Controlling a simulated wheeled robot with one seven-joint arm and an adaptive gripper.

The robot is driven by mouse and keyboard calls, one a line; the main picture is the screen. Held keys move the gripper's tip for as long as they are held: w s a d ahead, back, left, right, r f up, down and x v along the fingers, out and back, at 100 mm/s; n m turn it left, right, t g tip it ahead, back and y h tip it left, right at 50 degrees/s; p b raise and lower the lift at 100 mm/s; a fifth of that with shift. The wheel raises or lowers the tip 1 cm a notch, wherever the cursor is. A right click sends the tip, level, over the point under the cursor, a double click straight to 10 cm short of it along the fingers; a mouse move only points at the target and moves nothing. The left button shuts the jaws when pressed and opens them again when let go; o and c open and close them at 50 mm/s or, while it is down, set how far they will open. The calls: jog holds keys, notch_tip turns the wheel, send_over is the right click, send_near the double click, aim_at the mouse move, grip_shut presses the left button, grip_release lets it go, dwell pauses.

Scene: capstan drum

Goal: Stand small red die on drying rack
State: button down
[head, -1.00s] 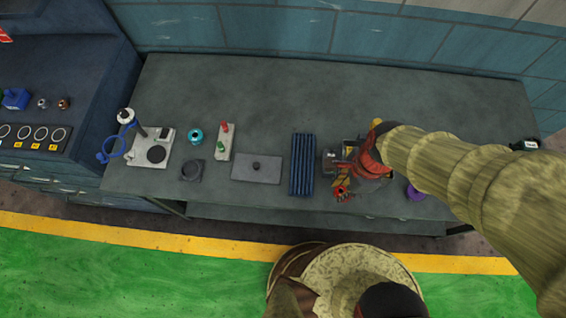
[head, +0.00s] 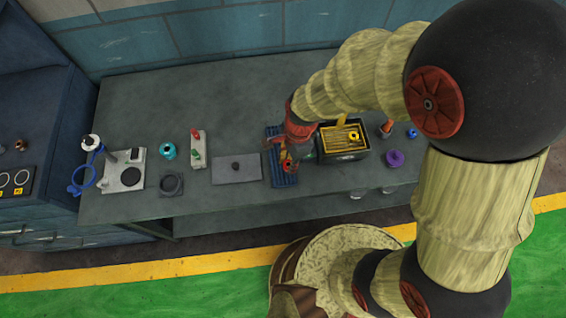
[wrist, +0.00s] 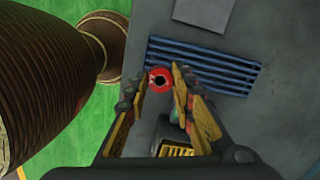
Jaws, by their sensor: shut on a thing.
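The small red die (wrist: 160,79) looks round with a dark hole in its face. It sits between the fingertips of my gripper (wrist: 162,84), which is shut on it. The drying rack (wrist: 222,72) is a blue slatted panel lying on the grey bench. In the wrist view the die overlaps the left end of the rack; its height above the slats is unclear. In the head view my gripper (head: 286,163) is over the rack (head: 285,181) and hides part of it.
A black box with a yellow grate (head: 343,153) stands close to the right of the rack. A purple piece (head: 395,158) is further right. A flat grey plate with a knob (head: 236,168) lies to the left. The back of the bench (head: 215,95) is clear.

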jog(key=f, duration=0.1)
jog(key=w+a+f, duration=0.1)
jog(key=w+f, duration=0.1)
jog(key=shift+w+a+f+b, duration=0.15)
jog(key=shift+a+f+b, duration=0.15)
jog(key=shift+a, duration=0.1)
jog(key=shift+w+f+b, duration=0.1)
jog(key=shift+f+b, duration=0.35)
jog(key=shift+f, duration=1.1)
jog(key=shift+f, duration=0.1)
jog(key=c, duration=1.5)
grip_release()
notch_tip(320, 180, up, 12)
jog(key=d+p, duration=0.1)
jog(key=p, duration=0.1)
jog(key=shift+w+p, duration=0.3)
jog(key=shift+w, duration=0.05)
jog(key=shift+d, duration=0.15)
